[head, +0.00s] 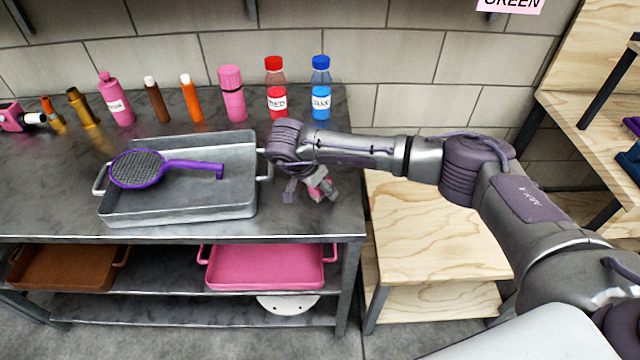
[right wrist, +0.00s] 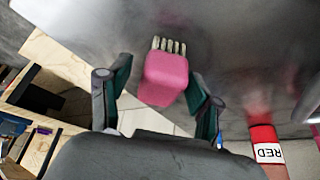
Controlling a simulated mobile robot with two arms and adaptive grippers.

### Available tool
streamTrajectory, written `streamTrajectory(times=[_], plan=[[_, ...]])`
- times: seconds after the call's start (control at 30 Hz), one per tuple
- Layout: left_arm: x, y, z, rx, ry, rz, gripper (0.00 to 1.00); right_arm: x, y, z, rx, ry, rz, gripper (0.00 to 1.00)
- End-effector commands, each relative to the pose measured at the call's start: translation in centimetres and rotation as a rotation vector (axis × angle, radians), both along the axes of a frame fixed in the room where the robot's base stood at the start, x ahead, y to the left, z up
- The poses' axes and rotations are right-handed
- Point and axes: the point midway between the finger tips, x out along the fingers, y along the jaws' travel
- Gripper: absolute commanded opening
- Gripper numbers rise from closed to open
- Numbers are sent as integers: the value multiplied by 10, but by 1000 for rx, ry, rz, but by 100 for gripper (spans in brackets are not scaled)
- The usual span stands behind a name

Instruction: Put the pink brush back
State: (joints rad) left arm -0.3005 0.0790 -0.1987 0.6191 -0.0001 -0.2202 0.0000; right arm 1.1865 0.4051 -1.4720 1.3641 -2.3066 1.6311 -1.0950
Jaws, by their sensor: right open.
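The pink brush (right wrist: 166,78) has a pink block body and pale bristles, which point away from my gripper in the right wrist view. In the head view only a small pink part (head: 319,184) shows, at the right end of the metal table, partly hidden by my gripper. My right gripper (head: 311,191) is open above it, pointing down. In the right wrist view the brush lies between and slightly beyond the fingers, closer to the right one; I cannot tell whether it touches them. My left gripper is not in view.
A metal tray (head: 180,217) holding a purple strainer-like tool (head: 136,169) stands left of my gripper. Red (head: 276,100) and blue (head: 321,105) bottles stand behind. A pink tray (head: 268,270) and brown tray (head: 62,270) sit on the shelf below. A wooden stand (head: 435,240) is at right.

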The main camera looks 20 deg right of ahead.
Motion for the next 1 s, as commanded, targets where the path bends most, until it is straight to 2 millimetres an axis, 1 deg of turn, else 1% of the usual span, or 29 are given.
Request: streamTrajectory(times=[0.03, 0.07, 0.17, 0.4, 0.5, 0.6, 0.77, 1.0], plan=[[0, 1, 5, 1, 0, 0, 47, 0, 0, 5, 0, 0, 0, 64], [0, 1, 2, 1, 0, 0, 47, 0, 2, 6, 1, -2, 1, 64], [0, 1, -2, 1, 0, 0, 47, -3, 8, 20, 1, -4, 4, 64], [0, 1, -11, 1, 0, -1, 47, -15, 28, 68, 1, -6, 4, 64], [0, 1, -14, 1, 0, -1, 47, -19, 35, 85, 1, -4, 3, 64], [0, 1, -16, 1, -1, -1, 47, -23, 40, 98, 1, -4, 2, 64], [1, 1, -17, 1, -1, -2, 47, -26, 43, 109, 0, -1, 0, 64], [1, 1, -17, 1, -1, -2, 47, -26, 44, 111, 0, 0, 0, 64]])
